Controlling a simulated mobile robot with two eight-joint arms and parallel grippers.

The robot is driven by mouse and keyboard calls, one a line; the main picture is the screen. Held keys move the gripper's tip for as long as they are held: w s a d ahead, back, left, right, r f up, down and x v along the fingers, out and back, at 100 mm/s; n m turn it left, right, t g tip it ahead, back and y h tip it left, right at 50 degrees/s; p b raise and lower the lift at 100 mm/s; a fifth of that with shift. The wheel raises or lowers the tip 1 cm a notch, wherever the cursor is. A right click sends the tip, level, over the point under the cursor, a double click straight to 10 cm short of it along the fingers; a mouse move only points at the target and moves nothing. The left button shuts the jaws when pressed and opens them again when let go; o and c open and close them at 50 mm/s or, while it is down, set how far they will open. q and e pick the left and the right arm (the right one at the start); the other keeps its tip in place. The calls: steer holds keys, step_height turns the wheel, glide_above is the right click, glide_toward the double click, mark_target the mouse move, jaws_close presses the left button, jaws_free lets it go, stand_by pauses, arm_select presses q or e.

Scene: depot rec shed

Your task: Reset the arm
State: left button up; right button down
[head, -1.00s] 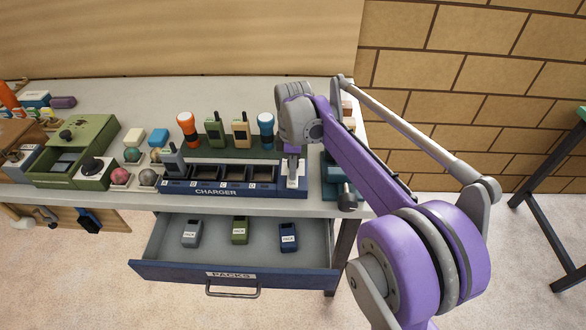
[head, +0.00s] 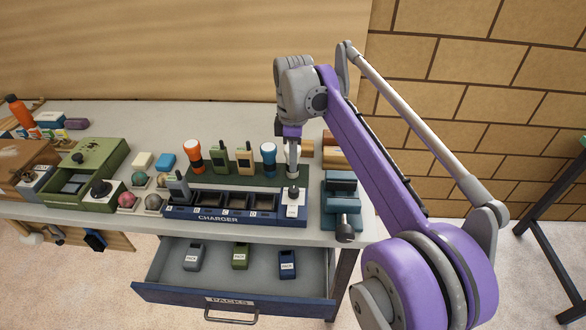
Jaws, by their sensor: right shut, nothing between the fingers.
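My right arm comes in from the lower right, and its purple and grey links reach up over the bench. My right gripper (head: 293,172) points down with its fingers shut and empty. It shows just above the white unit at the right end of the blue charger (head: 218,219); I cannot tell whether it touches it. My left gripper is not in the view.
The open drawer (head: 232,305) below the bench holds three packs. Radios and torches stand behind the charger. A teal vise (head: 341,199) stands at the right. A green box (head: 90,168) and coloured balls are at the left. A brick wall stands behind.

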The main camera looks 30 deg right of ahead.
steer(key=shift+s+a, duration=0.1)
stand_by(0.4)
steer(key=s+a+f+m+t, duration=0.2)
steer(key=s+a+f+m, duration=0.2)
steer(key=s+f, duration=0.4)
steer(key=s+a+f+m+t, duration=0.3)
steer(key=s+a+f+m, duration=0.2)
steer(key=s, duration=0.9)
step_height(320, 180, down, 3)
steer(key=m, duration=0.2)
steer(key=shift+f+m+t, duration=0.15)
steer(key=shift+m+t, duration=0.15)
steer(key=shift+a, duration=0.1)
